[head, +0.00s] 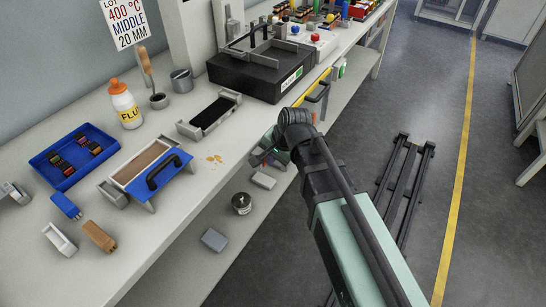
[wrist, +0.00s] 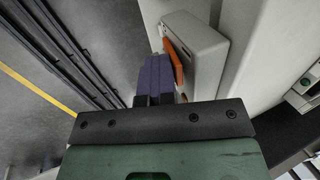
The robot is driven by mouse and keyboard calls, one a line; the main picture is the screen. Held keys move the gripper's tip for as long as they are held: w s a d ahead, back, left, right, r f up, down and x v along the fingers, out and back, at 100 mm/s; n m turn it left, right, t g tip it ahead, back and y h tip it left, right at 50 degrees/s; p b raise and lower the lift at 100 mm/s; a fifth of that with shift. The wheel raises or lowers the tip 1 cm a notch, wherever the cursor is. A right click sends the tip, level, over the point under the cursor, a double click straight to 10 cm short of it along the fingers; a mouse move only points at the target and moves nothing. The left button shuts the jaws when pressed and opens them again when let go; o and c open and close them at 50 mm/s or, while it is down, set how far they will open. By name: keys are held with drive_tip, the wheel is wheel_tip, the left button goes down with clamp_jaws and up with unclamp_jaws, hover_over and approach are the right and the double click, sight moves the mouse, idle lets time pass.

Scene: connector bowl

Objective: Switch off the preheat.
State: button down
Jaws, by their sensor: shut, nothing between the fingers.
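In the wrist view a grey box (wrist: 205,50) carries an orange switch-like piece (wrist: 174,62) on its left face. No label on it is readable, so I cannot tell from it what it switches. My gripper (wrist: 158,62) is shut and empty. Its purple-grey fingers point at the box, with their tips close beside the orange piece; I cannot tell whether they touch it. In the head view my gripper (head: 264,156) is low at the bench's front edge, partly behind my arm, and the orange piece does not show.
A lower shelf (head: 205,262) holds small items. Dark rails (head: 402,195) lie on the open floor at right.

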drive_tip(key=shift+r, duration=0.25)
drive_tip(key=s+d+f+p+v, duration=0.1)
drive_tip(key=d+p+v, duration=0.1)
drive_tip(key=p+v, duration=0.8)
drive_tip(key=shift+v, duration=1.1)
drive_tip(key=shift+s+f, duration=0.1)
drive_tip(key=shift+s, duration=0.05)
